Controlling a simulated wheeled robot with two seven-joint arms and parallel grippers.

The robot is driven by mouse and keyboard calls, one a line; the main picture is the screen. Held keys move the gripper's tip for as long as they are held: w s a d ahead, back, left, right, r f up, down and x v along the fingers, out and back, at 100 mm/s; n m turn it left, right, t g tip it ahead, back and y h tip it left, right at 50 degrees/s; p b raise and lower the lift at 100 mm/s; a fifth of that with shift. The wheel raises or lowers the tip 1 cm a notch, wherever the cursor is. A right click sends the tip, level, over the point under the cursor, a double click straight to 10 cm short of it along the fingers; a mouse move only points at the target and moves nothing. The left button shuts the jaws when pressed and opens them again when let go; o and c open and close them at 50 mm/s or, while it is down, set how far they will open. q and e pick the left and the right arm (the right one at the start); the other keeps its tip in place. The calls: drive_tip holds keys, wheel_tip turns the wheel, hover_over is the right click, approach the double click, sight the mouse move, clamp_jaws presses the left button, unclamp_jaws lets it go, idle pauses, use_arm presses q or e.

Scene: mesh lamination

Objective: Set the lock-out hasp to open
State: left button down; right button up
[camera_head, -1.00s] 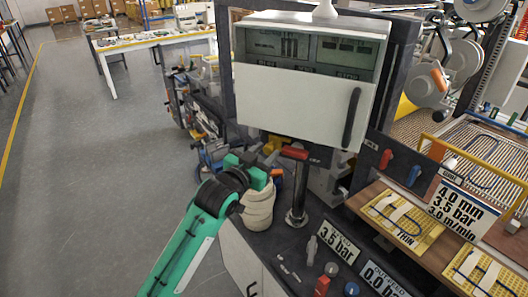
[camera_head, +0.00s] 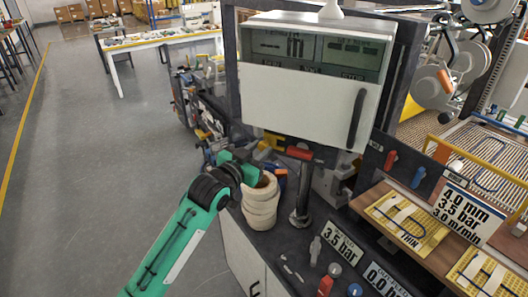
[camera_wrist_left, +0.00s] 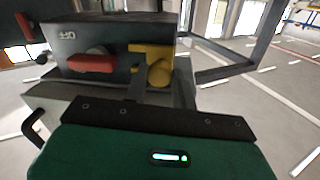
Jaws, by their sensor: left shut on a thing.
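The yellow lock-out hasp (camera_wrist_left: 157,72) sits on the front of a dark box (camera_wrist_left: 110,42) marked OFF in the left wrist view, beside a red handle (camera_wrist_left: 90,63). My left gripper (camera_wrist_left: 140,76) is shut on the hasp, with its narrow fingers up against the yellow part; the exact contact is partly hidden. I cannot tell how far the hasp is turned. My right gripper is not in view.
A stack of cream rolls (camera_head: 261,205) and a black post with a red top (camera_head: 299,190) stand close to the left gripper. A white cabinet (camera_head: 305,105) is above. Signs and knobs fill the counter at right. Open floor (camera_head: 100,150) lies left.

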use_arm(q)
drive_tip(key=c, duration=1.5)
unclamp_jaws()
drive_tip(key=shift+a, duration=0.15)
drive_tip(key=shift+o, duration=0.5)
drive_tip(key=shift+w+a, duration=0.1)
drive_tip(key=shift+a, duration=0.05)
drive_tip(key=shift+s+a+f, duration=0.15)
drive_tip(key=shift+s, duration=0.2)
drive_tip(key=b+v, duration=0.4)
drive_tip(key=v, duration=0.9)
